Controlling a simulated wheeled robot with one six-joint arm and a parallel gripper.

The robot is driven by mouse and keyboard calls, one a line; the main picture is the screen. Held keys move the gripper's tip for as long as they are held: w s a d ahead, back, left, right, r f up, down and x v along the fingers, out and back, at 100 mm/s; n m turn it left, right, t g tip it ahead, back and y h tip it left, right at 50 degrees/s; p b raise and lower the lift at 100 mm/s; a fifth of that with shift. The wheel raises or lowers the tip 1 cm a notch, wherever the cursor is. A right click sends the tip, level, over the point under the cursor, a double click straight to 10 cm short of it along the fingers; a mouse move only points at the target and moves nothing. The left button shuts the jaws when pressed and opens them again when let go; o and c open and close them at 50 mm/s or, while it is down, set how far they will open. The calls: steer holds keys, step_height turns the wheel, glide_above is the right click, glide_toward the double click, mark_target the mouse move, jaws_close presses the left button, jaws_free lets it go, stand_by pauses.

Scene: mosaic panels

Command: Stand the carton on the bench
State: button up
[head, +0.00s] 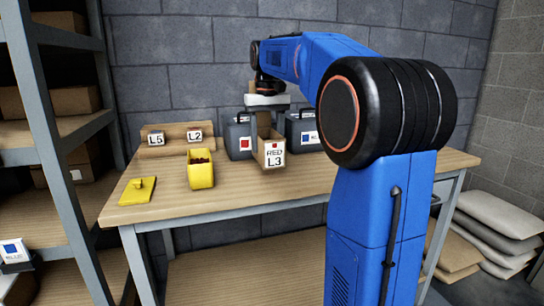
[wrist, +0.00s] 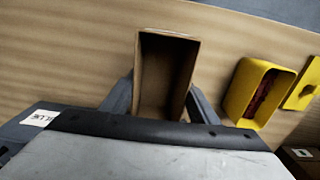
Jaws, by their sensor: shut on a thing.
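The carton (head: 262,150) is an open-topped brown box with a white label reading RED L3 and a red mark. My gripper (head: 267,122) is shut on it from above, over the bench (head: 300,180). The carton looks upright. I cannot tell whether its base touches the bench top. In the wrist view the carton (wrist: 165,75) sits between the two fingers of my gripper (wrist: 162,98), its open top facing the camera and its inside looking empty.
A yellow bin (head: 201,176) with dark reddish contents and a yellow lid (head: 138,191) stand to the left. A wooden rack (head: 176,137) labelled L5 and L2 is behind. Grey cases with a red label (head: 237,138) and a blue label (head: 304,131) stand close behind the carton.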

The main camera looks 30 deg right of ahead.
steer(key=shift+f, duration=2.25)
steer(key=o, duration=1.6)
steer(key=shift+f, duration=0.1)
steer(key=shift+c, duration=0.2)
step_height(320, 180, up, 12)
